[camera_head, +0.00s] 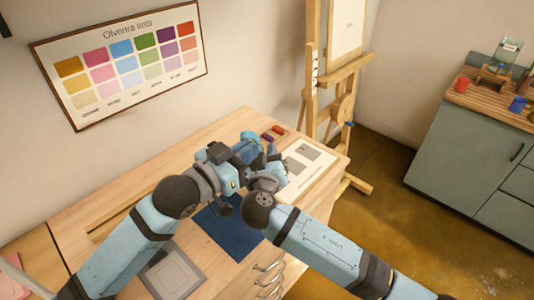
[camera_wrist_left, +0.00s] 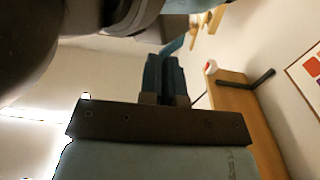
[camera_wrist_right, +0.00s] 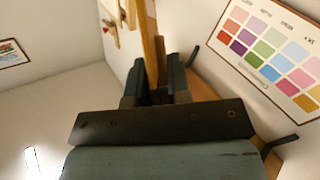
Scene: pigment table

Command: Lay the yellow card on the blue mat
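I cannot make out a yellow card in any view; my arms hide part of the table. The blue mat (camera_head: 228,238) lies flat on the wooden table, partly covered from view by my arms. My left gripper (camera_wrist_left: 166,60) has its dark fingers together with nothing seen between them. My right gripper (camera_wrist_right: 160,65) has its fingers apart, with a wooden post visible in the gap behind. In the head view both hands are bunched above the table beyond the mat, and their fingertips are hard to tell apart.
A grey framed panel (camera_head: 172,272) lies left of the mat. A white sheet with grey squares (camera_head: 318,172) lies at the right end, near a red block (camera_head: 278,129). A pink card (camera_head: 14,282) is at far left. An easel (camera_head: 310,60) stands behind the table.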

